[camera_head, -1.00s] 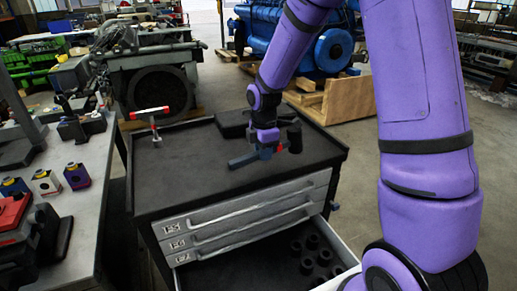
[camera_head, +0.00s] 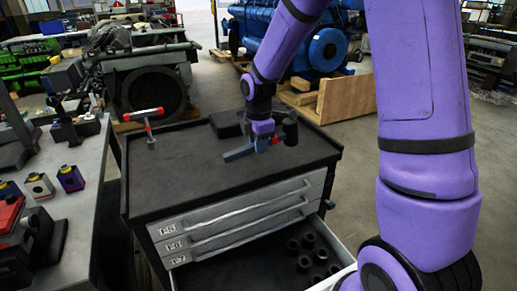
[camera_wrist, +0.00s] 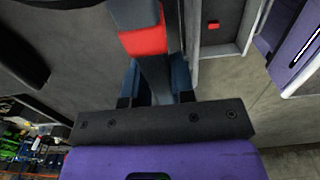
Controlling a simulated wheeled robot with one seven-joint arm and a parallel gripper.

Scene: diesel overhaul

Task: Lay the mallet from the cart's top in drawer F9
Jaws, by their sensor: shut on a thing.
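My gripper (camera_head: 262,143) is shut on the mallet's handle (camera_head: 238,154), over the right part of the cart's top. The shut drawers' labels are too small to read.
Several black round parts (camera_head: 310,258) stand in the open drawer's right side; its left is bare. A red-and-white T-shaped tool (camera_head: 149,117) stands at the cart's back left. A black box (camera_head: 226,122) lies behind my gripper. A bench (camera_head: 85,215) is at left.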

